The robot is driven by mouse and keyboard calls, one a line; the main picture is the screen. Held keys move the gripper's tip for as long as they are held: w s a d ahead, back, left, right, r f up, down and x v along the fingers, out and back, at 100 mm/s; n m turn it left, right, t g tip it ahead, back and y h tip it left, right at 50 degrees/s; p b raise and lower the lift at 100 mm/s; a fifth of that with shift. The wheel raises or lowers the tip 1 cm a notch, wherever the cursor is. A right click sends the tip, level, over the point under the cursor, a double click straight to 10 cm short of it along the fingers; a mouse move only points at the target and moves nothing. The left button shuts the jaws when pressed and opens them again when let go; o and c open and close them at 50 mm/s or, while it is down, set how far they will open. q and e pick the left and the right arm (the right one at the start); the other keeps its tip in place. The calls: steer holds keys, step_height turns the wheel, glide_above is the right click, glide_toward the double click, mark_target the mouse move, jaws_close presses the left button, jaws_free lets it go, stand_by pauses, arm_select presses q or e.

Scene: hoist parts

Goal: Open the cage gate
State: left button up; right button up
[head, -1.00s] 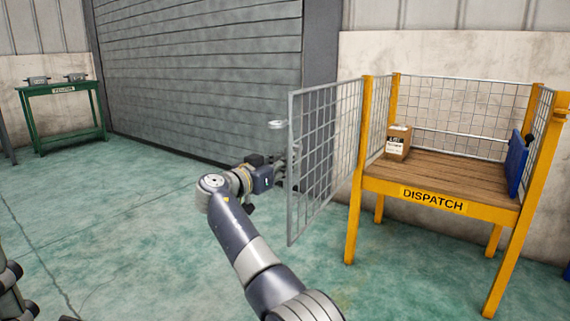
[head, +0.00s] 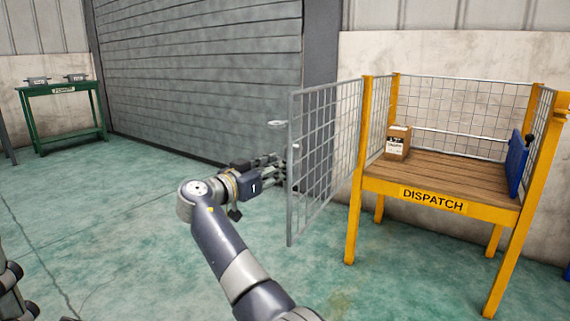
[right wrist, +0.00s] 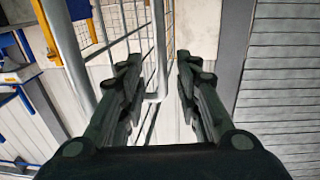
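The cage gate (head: 322,150) is a grey mesh panel in a metal frame. It stands swung out from the left front post of the yellow dispatch cage (head: 433,200), leaving the cage front open. My right gripper (head: 280,172) is beside that edge, below the ring-shaped part. In the right wrist view its fingers (right wrist: 160,85) are apart with nothing held; the gate's mesh and bars show beyond and to the left. Contact with the gate cannot be told.
A cardboard box (head: 397,143) stands on the cage's wooden deck, and a blue panel (head: 517,163) is at its right side. A green table (head: 62,90) with grey parts stands at the far left. The green floor between is clear.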

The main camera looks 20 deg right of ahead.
steer(key=shift+v, duration=1.6)
